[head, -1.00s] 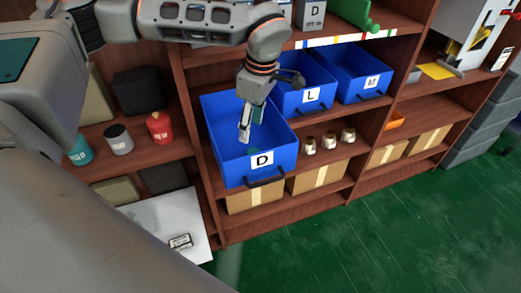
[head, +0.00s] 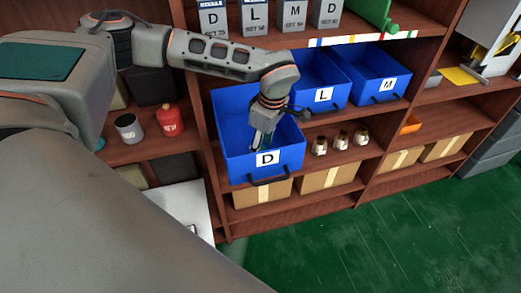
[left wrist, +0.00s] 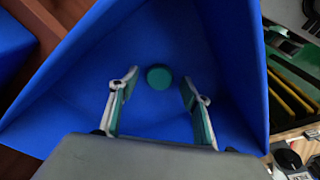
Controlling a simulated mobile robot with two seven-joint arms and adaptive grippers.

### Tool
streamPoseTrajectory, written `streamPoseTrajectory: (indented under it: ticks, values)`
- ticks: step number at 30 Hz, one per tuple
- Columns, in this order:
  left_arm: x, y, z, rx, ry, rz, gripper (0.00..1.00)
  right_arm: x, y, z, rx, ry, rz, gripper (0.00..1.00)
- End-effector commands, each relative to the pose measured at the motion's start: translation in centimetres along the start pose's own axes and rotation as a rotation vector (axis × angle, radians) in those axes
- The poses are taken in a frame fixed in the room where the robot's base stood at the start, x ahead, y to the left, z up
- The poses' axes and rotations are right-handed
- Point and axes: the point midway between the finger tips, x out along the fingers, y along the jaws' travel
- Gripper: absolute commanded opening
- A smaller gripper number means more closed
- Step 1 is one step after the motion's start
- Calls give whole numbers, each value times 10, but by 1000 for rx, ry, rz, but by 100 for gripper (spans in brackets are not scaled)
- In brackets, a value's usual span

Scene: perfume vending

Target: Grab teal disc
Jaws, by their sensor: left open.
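The teal disc (left wrist: 159,78) lies inside the blue bin marked D (head: 232,166). In the left wrist view it shows between and beyond my two fingertips, apart from them. My left gripper (head: 262,140) reaches down into that bin. It also shows in the left wrist view (left wrist: 158,92), open and empty, with one finger on each side of the disc's line. In the head view the disc is hidden or too small to make out. My right gripper is not in view.
Blue bins marked L (head: 325,98) and M (head: 388,88) stand right of bin D. Small bottles (head: 341,141) stand on the shelf beside it. Cardboard boxes (head: 330,178) sit below. A red canister (head: 170,121) stands to the left. The bin's walls surround my gripper closely.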

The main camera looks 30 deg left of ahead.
Motion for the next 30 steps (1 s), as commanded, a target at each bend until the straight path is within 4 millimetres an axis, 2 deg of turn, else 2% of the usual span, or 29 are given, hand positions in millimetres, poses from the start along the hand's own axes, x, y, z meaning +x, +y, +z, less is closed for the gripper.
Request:
streamPoseTrajectory:
  ticks: [7, 8, 11, 12, 23, 30]
  values:
    - [2, 0, 0, -1, 0, 1, 48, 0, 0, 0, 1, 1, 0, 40]
    - [2, 0, 0, -1, 0, 1, 45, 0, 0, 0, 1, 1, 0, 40]
    - [2, 0, 0, -1, 0, 1, 19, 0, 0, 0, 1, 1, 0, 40]
    - [2, 0, 0, 0, 0, 1, 16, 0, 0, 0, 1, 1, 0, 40]
    - [1, 0, 0, 0, 0, 2, 16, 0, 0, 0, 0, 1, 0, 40]
    - [-16, 2, -3, -2, 0, 4, 16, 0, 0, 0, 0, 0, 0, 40]
